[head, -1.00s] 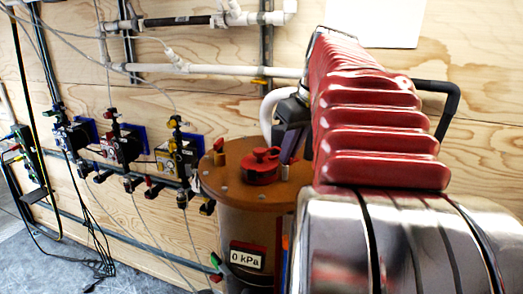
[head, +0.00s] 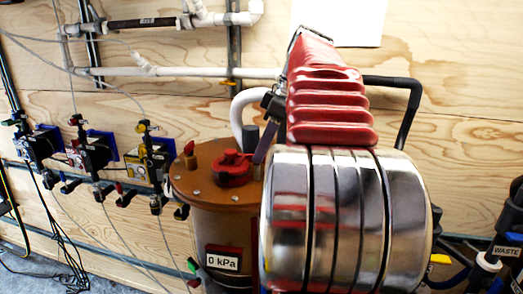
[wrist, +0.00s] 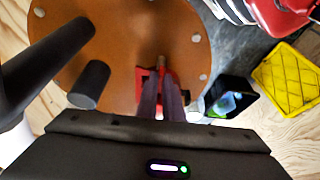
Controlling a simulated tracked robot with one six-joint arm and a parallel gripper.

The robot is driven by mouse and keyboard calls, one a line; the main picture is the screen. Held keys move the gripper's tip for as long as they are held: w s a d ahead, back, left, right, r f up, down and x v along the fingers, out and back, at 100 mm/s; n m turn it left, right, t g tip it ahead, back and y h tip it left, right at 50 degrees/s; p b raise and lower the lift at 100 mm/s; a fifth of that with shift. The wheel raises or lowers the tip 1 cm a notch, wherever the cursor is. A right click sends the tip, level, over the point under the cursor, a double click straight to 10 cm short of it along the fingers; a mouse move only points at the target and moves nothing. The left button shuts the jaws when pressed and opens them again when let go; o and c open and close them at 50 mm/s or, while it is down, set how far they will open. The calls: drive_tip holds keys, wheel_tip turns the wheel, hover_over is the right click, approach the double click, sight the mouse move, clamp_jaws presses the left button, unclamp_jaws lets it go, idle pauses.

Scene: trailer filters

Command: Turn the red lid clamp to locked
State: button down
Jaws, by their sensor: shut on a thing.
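The red lid clamp (head: 232,170) sits on the round brown lid (head: 185,182) of a vessel, left of my gripper in the head view. My gripper (head: 259,158) reaches down to the lid from the right, its fingertips by the clamp. In the wrist view, my gripper (wrist: 161,70) has its two fingers close together over the lid (wrist: 130,35). Red parts of the clamp (wrist: 142,82) show beside the fingers, which are shut on it. The fingers hide part of the clamp, and I cannot read its exact angle.
A dark grey cylinder (wrist: 90,84) stands on the lid beside my gripper. A black hose (head: 410,110) loops behind my arm. A gauge (head: 222,262) on the vessel reads 0 kPa. Valves (head: 155,155) and pipes line the plywood wall. A yellow crate (wrist: 290,78) lies lower right of the lid.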

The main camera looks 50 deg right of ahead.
drive_tip(key=shift+d+r+n, duration=0.1)
drive_tip(key=shift+d+n, duration=0.05)
drive_tip(key=shift+n, duration=0.25)
drive_tip(key=c, duration=1.9)
unclamp_jaws()
drive_tip(key=v, duration=0.7)
drive_tip(key=shift+s+d+r, duration=0.1)
